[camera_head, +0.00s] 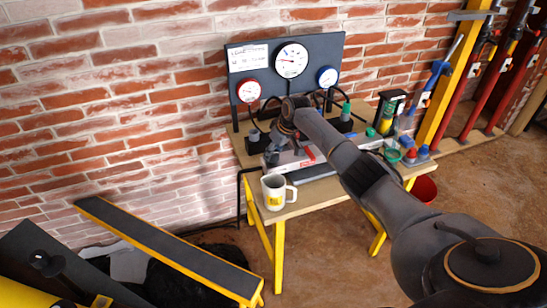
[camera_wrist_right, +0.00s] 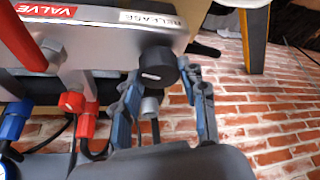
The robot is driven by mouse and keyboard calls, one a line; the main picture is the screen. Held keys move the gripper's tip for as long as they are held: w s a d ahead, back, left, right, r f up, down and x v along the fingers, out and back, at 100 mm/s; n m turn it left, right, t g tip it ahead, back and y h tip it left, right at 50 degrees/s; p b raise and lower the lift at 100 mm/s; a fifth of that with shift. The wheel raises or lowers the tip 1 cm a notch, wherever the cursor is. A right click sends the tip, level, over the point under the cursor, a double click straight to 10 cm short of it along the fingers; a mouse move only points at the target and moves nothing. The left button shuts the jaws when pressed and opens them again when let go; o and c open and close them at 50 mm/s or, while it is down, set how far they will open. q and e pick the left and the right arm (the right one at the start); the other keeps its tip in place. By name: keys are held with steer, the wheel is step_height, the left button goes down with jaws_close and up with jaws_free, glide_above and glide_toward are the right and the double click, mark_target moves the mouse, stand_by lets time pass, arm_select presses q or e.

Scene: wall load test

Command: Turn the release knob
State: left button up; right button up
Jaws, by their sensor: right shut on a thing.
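The black round release knob (camera_wrist_right: 158,66) sticks out of a grey panel (camera_wrist_right: 100,32), just below a white "RELEASE" label (camera_wrist_right: 152,20). In the right wrist view, my right gripper (camera_wrist_right: 160,80) has its blue-grey fingers on either side of the knob and is shut on it. In the head view, my right gripper (camera_head: 274,150) is at the left end of the unit on the table, and the knob is hidden there behind the gripper and arm. My left gripper is not in view.
A red lever (camera_wrist_right: 22,38) and red and blue hose fittings sit beside the knob. A white mug (camera_head: 275,192) stands near the table's front left corner. A gauge board (camera_head: 265,62) stands behind. Bottles and caps fill the table's right side.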

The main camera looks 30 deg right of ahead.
steer(key=n+b, duration=0.2)
steer(key=b, duration=0.1)
steer(key=shift+f+n+y, duration=0.15)
steer(key=shift+n+y, duration=0.15)
steer(key=shift+y, duration=0.1)
steer(key=shift+d+n+g+b, duration=0.1)
steer(key=shift+n+g+b, duration=0.2)
steer(key=shift+n+b, duration=0.2)
steer(key=o, duration=1.1)
steer(key=shift+o, duration=0.2)
steer(key=shift+r, duration=0.3)
steer(key=v, duration=1.1)
steer(key=shift+d+r, duration=0.25)
steer(key=shift+r, duration=0.05)
steer(key=shift+s, duration=0.1)
